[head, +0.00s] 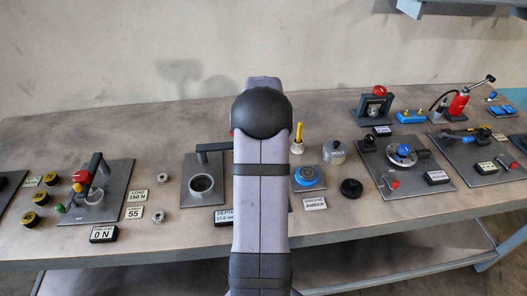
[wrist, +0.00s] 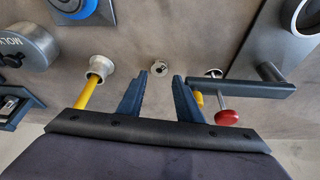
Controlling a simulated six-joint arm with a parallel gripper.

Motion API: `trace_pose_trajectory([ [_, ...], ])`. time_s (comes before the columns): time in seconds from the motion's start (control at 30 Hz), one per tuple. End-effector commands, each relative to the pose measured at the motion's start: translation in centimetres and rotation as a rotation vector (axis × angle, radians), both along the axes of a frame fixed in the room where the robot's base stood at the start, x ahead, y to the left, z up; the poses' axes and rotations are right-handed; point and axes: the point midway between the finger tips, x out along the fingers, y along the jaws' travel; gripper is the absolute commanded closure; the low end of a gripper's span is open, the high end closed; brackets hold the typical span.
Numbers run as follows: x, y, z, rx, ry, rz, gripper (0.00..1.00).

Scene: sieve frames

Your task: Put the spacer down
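My gripper (wrist: 160,75) is open in the wrist view, with its two dark blue fingers apart. A small pale metal ring-like part (wrist: 160,67), which looks like the spacer, shows between the fingertips with a clear gap on each side. It appears to rest on the bench, but its exact height below the fingertips is hard to tell. In the head view, my arm hides the gripper and this part. Two similar small metal rings (head: 160,179) and (head: 158,215) lie on the bench at the left.
A depth station (head: 202,187) stands left of my arm; its dark bar (wrist: 250,89) and a red knob (wrist: 226,117) are near the right finger. A yellow-handled brush (wrist: 88,92) is at the left. A grey tin (head: 336,151) and blue-topped pad (head: 307,177) stand right of my arm.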

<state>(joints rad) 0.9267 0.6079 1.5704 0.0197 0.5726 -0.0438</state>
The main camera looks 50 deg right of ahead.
Motion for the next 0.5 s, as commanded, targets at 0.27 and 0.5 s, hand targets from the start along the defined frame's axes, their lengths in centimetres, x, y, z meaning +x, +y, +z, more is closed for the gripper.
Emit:
trace_pose_trajectory([
  [0.27, 0.4, -0.5, -1.4, 0.000, -0.001, 0.000, 0.68],
  [0.5, 0.6, -0.8, -2.0, 0.001, 0.000, 0.000, 0.68],
])
